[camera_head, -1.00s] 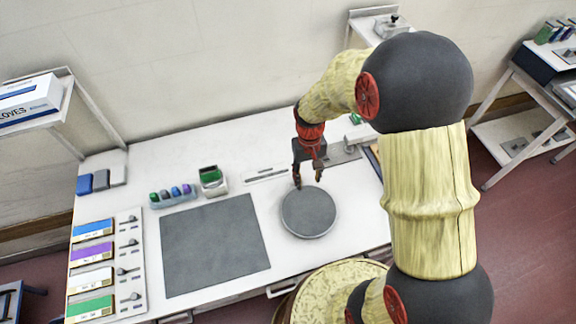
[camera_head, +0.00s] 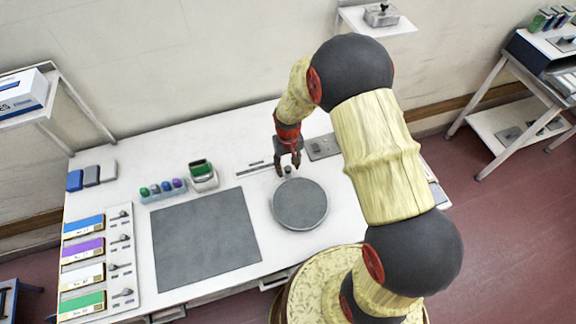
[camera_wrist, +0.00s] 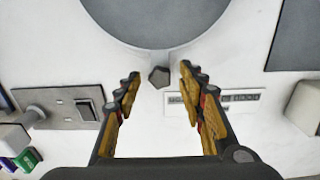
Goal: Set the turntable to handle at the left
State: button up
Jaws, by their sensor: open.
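The turntable (camera_head: 300,204) is a round dark grey disc on the white bench, right of the grey mat. Its handle (camera_wrist: 159,77) is a small dark knob on a short pale arm at the disc's rim. In the head view the handle (camera_head: 287,171) is on the disc's far side, slightly left of centre. My gripper (camera_head: 288,166) is open, pointing down at the far rim. In the wrist view my gripper (camera_wrist: 159,74) has its two fingers on either side of the knob, with visible gaps; contact and exact height cannot be told.
A grey mat (camera_head: 205,240) lies left of the turntable. Behind it are a rack of coloured pieces (camera_head: 163,190) and a green-topped box (camera_head: 203,176). A switch plate (camera_head: 322,147) sits behind right. A labelled strip (camera_wrist: 232,101) lies near the handle.

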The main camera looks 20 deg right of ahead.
jog(key=c, duration=0.3)
jog(key=c, duration=0.7)
grip_shut()
